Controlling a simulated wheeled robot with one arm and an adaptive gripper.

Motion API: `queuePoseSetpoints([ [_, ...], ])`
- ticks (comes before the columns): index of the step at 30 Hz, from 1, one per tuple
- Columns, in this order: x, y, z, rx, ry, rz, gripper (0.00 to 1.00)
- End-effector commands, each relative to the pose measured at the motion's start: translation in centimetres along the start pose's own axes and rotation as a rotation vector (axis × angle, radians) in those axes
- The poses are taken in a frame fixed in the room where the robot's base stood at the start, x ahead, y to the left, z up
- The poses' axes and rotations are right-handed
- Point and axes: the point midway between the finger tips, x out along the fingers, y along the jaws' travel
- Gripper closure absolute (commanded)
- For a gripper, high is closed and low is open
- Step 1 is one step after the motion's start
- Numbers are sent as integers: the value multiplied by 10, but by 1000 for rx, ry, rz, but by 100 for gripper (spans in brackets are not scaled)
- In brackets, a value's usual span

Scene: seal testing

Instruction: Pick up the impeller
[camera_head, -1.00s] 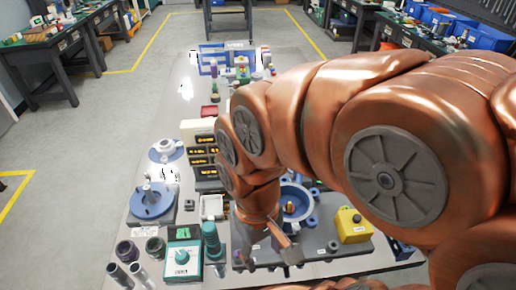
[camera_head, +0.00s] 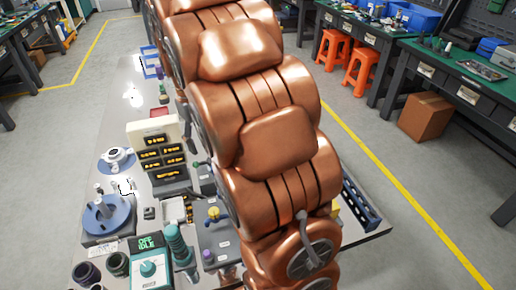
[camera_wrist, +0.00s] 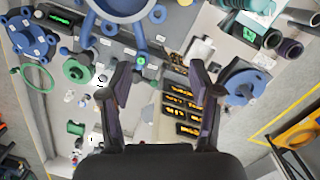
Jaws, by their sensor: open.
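I cannot tell for sure which part is the impeller. One candidate is the pale hubbed part (camera_head: 116,156) on a blue round base at the left of the bench in the head view. Another is the lobed blue disc (camera_wrist: 30,40) at the upper left of the wrist view. My gripper (camera_wrist: 160,67) is open, its two dark fingers wide apart over the bench with nothing held between them. In the head view my copper arm hides the gripper and much of the bench.
A white stand with dark labelled blocks (camera_head: 164,174) is mid-bench; the blocks also show in the wrist view (camera_wrist: 182,105). A larger blue disc fixture (camera_head: 108,217), a teal tester (camera_head: 148,268) and dark cups (camera_head: 86,274) stand at the front left. A blue rack (camera_head: 360,205) lines the right edge.

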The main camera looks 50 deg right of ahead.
Motion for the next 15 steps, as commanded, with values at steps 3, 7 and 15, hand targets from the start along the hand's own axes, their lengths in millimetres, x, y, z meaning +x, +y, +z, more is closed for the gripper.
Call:
queuePoseSetpoints([
  [3, 10, 27, -29, 4, 2, 3, 37],
  [7, 19, 56, -58, 0, 9, 6, 37],
  [15, 48, 118, -106, -12, 18, 6, 37],
])
